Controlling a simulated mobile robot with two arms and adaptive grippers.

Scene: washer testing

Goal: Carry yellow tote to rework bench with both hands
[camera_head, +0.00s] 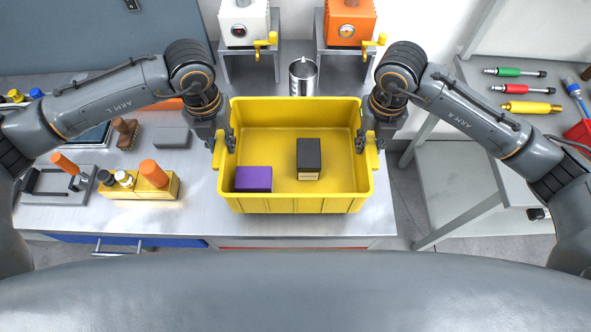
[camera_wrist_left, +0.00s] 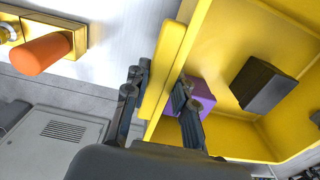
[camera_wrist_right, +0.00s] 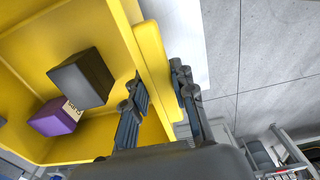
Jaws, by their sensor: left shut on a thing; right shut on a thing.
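The yellow tote (camera_head: 290,203) is at the middle of the head view, over the right part of the metal bench. I cannot tell whether it touches the bench top. A purple block (camera_head: 253,179) and a dark block with a pale lower part (camera_head: 309,158) lie inside it. My left gripper (camera_head: 222,147) is shut on the tote's left side handle, which also shows in the left wrist view (camera_wrist_left: 165,75). My right gripper (camera_head: 369,147) is shut on the right side handle, which also shows in the right wrist view (camera_wrist_right: 158,70). The rework bench cannot be told for certain.
The metal bench (camera_head: 120,216) holds a yellow block with tools (camera_head: 140,190), a brush (camera_head: 124,133) and a grey block (camera_head: 172,137) at left. A metal can (camera_head: 302,77) stands behind the tote. Right, across a floor gap, another table holds screwdrivers (camera_head: 515,72).

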